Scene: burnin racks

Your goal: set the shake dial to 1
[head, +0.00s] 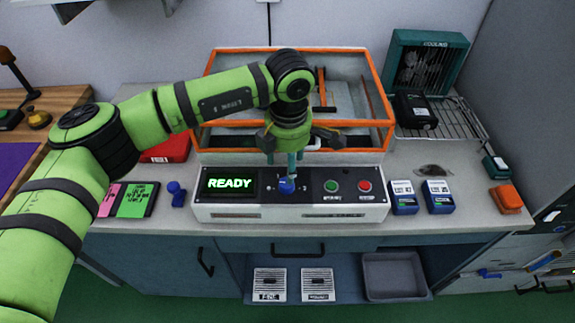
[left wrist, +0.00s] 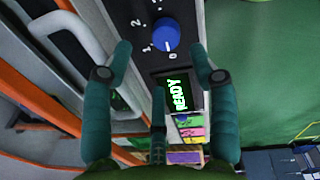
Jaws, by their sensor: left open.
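The blue shake dial (head: 287,186) sits on the black face of the white control panel (head: 240,213), right of the lit READY display (head: 229,184). In the left wrist view the dial (left wrist: 166,35) shows a white mark pointing toward the 0, with 1, 2 and further marks around it. My left gripper (head: 283,170) points down over the dial and partly hides its surroundings. In the left wrist view its fingers (left wrist: 162,60) are spread, with nothing between them, and the dial lies beyond the tips. Whether a finger touches it I cannot tell. My right gripper is out of view.
Green (head: 331,186) and red (head: 365,186) buttons are right of the dial. The orange-framed clear box (head: 215,85) stands behind the panel. Blue-and-white packs (head: 404,198) stand to the right; a small blue object (head: 176,193) and coloured cards (head: 137,200) lie left.

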